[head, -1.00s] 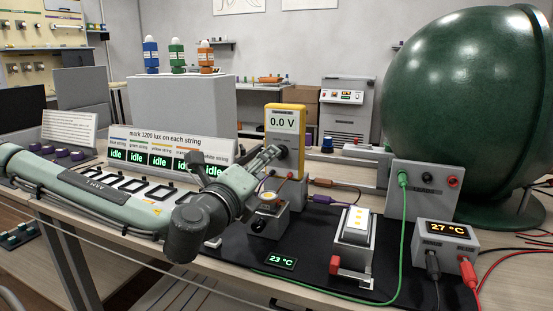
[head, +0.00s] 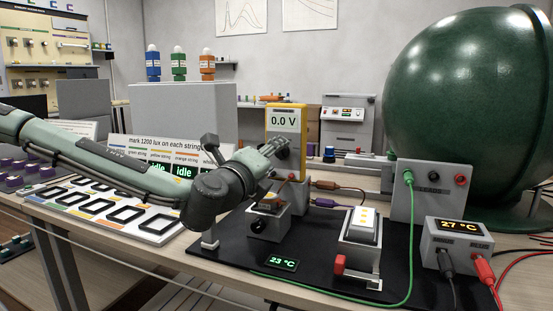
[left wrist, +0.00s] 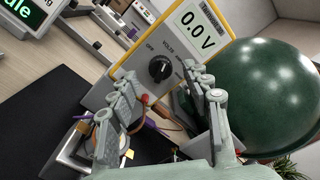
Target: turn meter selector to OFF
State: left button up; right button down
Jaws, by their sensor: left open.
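The yellow-framed meter (head: 287,119) stands upright on the bench and its display reads 0.0 V. It also shows tilted in the left wrist view (left wrist: 187,45). Its round black selector (left wrist: 160,69) is on the grey face, with OFF and VOLTS labels above it; I cannot tell exactly which label it points to. My left gripper (head: 273,149) is in front of the meter's lower face and partly hides the selector in the head view. In the left wrist view the gripper (left wrist: 165,101) is open and empty, with the selector beyond the gap between its fingers. My right gripper is out of view.
A small lamp fixture (head: 268,221) stands below my gripper. A large green sphere (head: 458,110) fills the back right. Cables cross the bench.

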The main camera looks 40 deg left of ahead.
aim_at(281, 152)
pick_arm(q)
jog(key=shift+x, duration=1.3)
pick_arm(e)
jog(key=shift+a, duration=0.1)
pick_arm(q)
jog(key=shift+c, duration=0.6)
